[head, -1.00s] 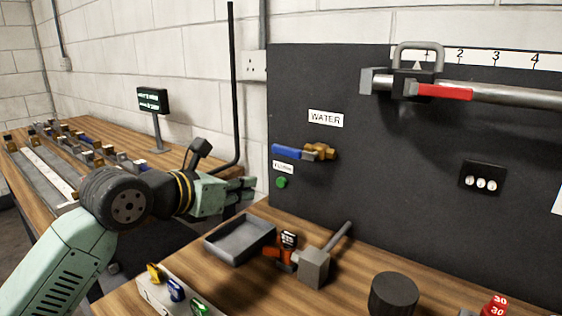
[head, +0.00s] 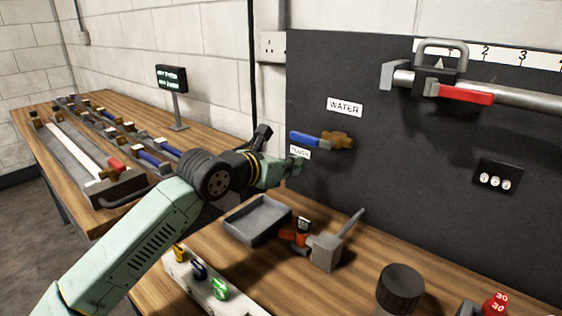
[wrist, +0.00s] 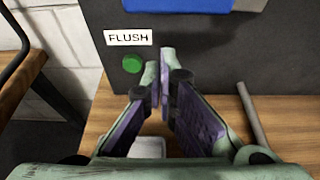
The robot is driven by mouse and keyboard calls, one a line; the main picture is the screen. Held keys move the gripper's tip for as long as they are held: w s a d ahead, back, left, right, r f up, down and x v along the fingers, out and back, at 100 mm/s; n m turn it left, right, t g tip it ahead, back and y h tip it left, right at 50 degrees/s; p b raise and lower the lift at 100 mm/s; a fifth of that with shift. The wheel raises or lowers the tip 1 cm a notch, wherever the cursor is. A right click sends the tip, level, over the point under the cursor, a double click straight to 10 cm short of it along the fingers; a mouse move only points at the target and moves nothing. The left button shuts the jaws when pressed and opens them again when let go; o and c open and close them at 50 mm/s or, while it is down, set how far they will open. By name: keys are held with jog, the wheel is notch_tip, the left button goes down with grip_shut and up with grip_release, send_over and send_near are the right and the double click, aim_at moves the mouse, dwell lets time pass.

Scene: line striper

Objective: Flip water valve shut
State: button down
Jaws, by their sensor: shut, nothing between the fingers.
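The water valve is a brass body (head: 338,140) on the dark panel under the WATER label (head: 344,107). Its blue lever (head: 305,138) points left, lying about level. In the wrist view the blue lever (wrist: 190,4) is cut off by the top edge, above my fingertips. My gripper (head: 298,164) is shut and empty, just below the lever, with its tips close to the panel. Its fingertips (wrist: 162,68) meet in the wrist view. I cannot tell whether they touch the panel. The brass body is out of the wrist view.
A FLUSH label (wrist: 128,38) and green button (wrist: 132,63) are left of my fingertips. On the bench below are a grey tray (head: 232,225), a hammer-like tool (head: 326,252) and a dark cylinder (head: 400,287). A clamp with a red handle (head: 465,94) hangs upper right.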

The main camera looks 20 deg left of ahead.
aim_at(310, 141)
notch_tip(310, 141, up, 3)
jog(key=shift+s+f+p, duration=0.1)
jog(key=shift+f+p, duration=0.05)
jog(key=shift+p, duration=0.3)
jog(key=shift+a, duration=0.1)
jog(key=shift+r+m+y+b, duration=0.25)
jog(key=shift+m+y+b, duration=0.15)
jog(key=shift+m+b, duration=0.4)
